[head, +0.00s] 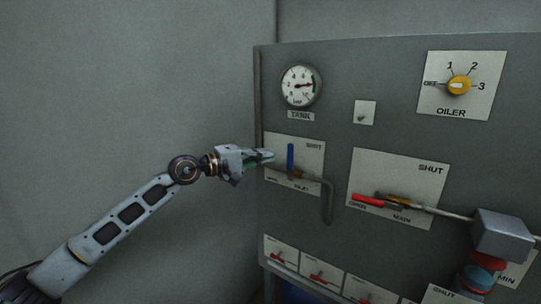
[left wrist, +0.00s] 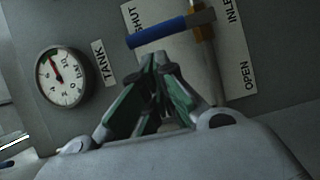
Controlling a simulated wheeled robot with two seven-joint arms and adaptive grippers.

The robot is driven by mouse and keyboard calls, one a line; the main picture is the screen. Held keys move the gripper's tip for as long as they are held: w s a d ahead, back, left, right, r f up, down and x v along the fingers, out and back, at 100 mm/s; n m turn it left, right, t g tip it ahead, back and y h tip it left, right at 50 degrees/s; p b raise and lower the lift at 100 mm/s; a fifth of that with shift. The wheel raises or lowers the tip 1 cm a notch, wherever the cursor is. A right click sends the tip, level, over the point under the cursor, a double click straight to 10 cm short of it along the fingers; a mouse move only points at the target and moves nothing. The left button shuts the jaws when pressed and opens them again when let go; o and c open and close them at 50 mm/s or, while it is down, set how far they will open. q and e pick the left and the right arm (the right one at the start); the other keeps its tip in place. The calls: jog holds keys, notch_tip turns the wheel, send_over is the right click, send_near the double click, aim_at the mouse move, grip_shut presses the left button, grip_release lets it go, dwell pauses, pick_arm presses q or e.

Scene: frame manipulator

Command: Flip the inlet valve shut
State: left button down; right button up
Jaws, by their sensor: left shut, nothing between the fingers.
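The inlet valve has a blue lever (head: 290,158) that points straight up, with a brass body and a grey pipe (head: 328,200) bending down on its right. Its white plate (head: 308,158) reads SHUT at upper right and OPEN at lower left. My left gripper (head: 270,156) is shut and empty, just left of the blue lever in the head view. In the left wrist view the closed fingers (left wrist: 160,65) are close below the blue lever (left wrist: 160,36); I cannot tell whether they touch it. My right gripper is not in view.
The tank gauge (head: 301,86) is above the inlet plate. A red main valve lever (head: 368,201) is to the right, its pipe running to a grey block (head: 503,235). A yellow oiler knob (head: 459,85) is at upper right. Small red switches (head: 320,275) sit below. Left of the panel is clear.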

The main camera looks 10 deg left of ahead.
pick_arm(q)
jog(key=v, duration=0.7)
jog(key=shift+s+a, duration=0.2)
jog(key=shift+a, duration=0.05)
dwell(0.6)
